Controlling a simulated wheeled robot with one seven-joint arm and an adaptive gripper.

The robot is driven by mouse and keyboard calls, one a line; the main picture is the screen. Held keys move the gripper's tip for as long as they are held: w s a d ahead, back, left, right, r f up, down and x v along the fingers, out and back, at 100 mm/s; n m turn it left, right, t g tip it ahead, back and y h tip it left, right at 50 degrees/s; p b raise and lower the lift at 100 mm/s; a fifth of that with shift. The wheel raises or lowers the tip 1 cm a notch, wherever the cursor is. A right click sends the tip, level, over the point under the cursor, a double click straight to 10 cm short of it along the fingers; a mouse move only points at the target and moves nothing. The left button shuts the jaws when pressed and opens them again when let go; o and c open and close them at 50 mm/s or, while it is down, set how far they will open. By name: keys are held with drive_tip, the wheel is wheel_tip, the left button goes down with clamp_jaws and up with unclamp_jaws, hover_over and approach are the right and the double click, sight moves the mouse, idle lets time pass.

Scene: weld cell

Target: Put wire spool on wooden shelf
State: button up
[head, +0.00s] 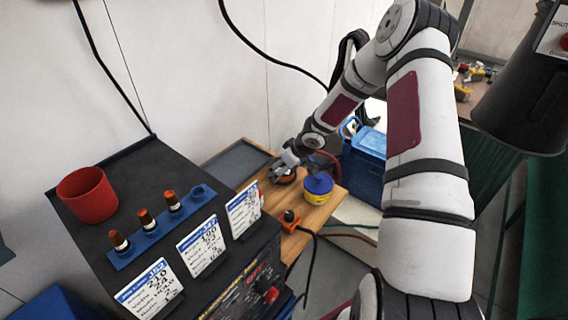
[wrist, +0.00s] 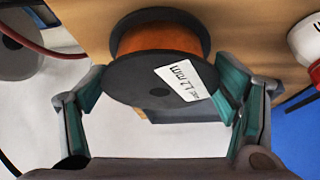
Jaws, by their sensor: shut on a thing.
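The wire spool has black flanges, copper-orange wire and a white label (wrist: 160,52). In the head view it is a small dark and orange shape (head: 287,178), partly hidden by my gripper (head: 282,170). In the wrist view the green-padded fingers of my gripper (wrist: 160,95) are shut on the spool's two sides. The wooden shelf (head: 318,214) lies beside the dark welding machine; its wood also shows behind the spool in the wrist view (wrist: 258,40). The spool is over or against the shelf's wood; I cannot tell whether it rests on it.
A blue-and-yellow can (head: 318,189) stands on the shelf close to the right of my gripper. An orange-and-black clamp-like item (head: 290,220) with a cable is at the front. A blue box (head: 363,158) stands right. A red cup (head: 88,194) sits on the machine.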

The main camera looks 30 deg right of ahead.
drive_tip(key=shift+w+d+f, duration=0.1)
drive_tip(key=shift+f, duration=0.25)
drive_tip(key=o, duration=1.9)
drive_tip(key=shift+f, duration=0.15)
